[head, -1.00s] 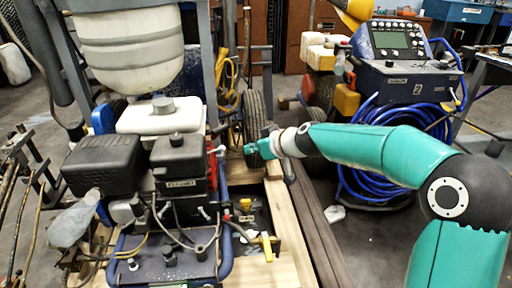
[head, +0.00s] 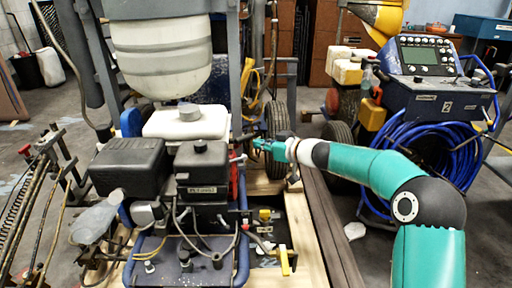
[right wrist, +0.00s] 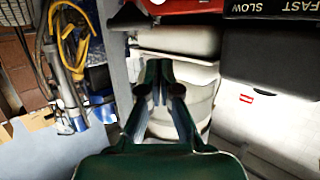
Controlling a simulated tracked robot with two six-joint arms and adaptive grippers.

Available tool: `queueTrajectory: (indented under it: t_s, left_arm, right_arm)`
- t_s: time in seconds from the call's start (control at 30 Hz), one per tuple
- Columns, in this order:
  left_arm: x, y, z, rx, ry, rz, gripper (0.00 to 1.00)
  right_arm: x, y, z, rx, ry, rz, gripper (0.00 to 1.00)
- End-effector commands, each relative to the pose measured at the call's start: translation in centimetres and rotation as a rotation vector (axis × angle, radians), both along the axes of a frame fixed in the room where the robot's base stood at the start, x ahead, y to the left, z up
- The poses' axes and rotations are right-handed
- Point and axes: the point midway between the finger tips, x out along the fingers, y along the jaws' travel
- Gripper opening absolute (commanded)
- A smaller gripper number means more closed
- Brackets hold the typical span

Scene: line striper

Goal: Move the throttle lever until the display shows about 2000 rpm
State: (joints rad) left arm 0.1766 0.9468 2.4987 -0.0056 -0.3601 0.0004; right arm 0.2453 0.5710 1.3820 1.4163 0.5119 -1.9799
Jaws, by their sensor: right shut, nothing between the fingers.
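My right gripper (head: 258,147) is teal, shut and empty, just right of the engine (head: 203,170) in the head view. Its closed fingers also show in the right wrist view (right wrist: 160,90). A label (right wrist: 272,9) reading FAST and SLOW, upside down, is at the top right of that view. A short dark bar (head: 239,158), perhaps the throttle lever, sticks out at the engine's right side, close to the fingertips; I cannot tell whether they touch. A grey screen (head: 427,55) stands on the blue machine at the right; no rpm figure is legible. My left gripper is out of view.
A white tank (head: 160,55) hangs above the engine within grey posts. A wheel (head: 276,122) stands behind my right gripper. Coiled blue hose (head: 440,150) hangs on the blue machine. Wooden beams (head: 325,225) lie right of the engine.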

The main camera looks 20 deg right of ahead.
Motion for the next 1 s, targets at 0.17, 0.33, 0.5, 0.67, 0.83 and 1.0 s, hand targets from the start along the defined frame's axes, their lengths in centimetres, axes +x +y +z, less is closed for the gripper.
queueTrajectory:
  t_s: [0.17, 0.33, 0.5, 0.67, 0.83, 1.0]
  left_arm:
    - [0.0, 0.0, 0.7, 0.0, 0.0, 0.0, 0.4]
    - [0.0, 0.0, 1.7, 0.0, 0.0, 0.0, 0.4]
    - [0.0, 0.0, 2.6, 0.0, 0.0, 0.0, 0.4]
    - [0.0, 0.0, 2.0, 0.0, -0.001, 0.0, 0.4]
    - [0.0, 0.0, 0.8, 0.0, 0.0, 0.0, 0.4]
    - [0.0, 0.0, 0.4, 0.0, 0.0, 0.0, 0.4]
  right_arm:
    - [2.1, 1.0, -0.6, -0.001, 0.002, 0.001, 0.0]
    - [4.9, 2.3, -1.3, -0.001, 0.001, 0.002, 0.0]
    - [7.1, 3.2, -2.0, -0.002, 0.0, -0.001, 0.0]
    - [7.8, 3.5, -3.5, 0.0, 0.002, -0.002, 0.0]
    - [6.6, 3.0, -5.1, 0.001, 0.003, -0.002, 0.0]
    - [6.1, 2.8, -5.7, 0.0, 0.0, -0.001, 0.0]
